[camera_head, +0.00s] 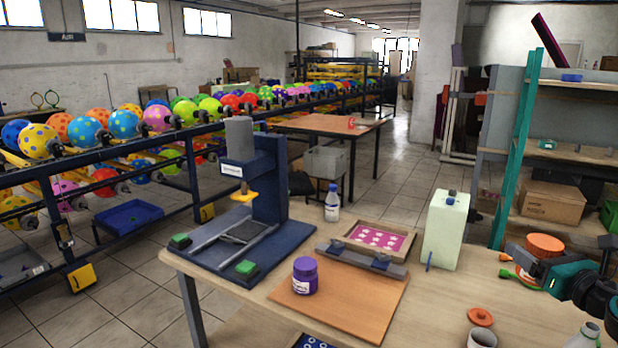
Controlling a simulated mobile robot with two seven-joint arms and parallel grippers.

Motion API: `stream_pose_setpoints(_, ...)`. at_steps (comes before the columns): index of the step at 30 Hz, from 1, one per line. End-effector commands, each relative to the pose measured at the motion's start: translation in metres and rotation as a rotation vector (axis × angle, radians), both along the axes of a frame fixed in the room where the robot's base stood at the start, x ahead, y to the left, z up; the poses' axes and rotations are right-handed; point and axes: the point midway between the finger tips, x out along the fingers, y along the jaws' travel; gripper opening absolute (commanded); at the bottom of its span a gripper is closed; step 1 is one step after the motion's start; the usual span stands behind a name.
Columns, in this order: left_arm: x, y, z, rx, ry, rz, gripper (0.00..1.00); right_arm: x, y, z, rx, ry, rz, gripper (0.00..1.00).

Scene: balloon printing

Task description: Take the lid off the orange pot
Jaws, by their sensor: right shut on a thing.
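My right gripper (527,262) reaches in from the right edge above the table and is shut on a round orange lid (545,243). The lid's flat top shows above the fingers and its lower side is partly hidden by them. More orange (526,279) shows just below the fingers. I cannot tell whether this is the pot's body, or whether it touches the lid. My left gripper is not in view.
A purple jar (305,276) stands on an orange-brown board (345,307). A small orange disc (480,316) lies beside a cup (481,338). A pale canister (445,230) stands behind. A blue press (262,200) occupies the table's left. Shelving with a teal post (518,140) rises behind my right arm.

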Motion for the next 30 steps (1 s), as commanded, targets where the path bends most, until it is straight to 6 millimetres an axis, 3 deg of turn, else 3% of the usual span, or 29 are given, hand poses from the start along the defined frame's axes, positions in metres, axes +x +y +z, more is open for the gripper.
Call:
stream_pose_setpoints(2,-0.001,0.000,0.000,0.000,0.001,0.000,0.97,-0.001,-0.003,0.006,-0.002,-0.001,0.000,0.23)
stream_pose_setpoints(8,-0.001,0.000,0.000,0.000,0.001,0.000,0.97,-0.009,0.027,0.001,-0.002,0.000,0.039,0.23)
stream_pose_setpoints(17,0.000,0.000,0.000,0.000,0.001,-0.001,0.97,-0.034,0.090,-0.008,-0.005,0.001,0.108,0.23)
stream_pose_setpoints(24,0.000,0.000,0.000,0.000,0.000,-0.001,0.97,-0.080,0.159,-0.023,0.010,0.006,0.144,0.23)
stream_pose_setpoints(30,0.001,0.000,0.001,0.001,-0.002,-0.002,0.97,-0.125,0.203,-0.036,0.011,0.004,0.147,0.23)
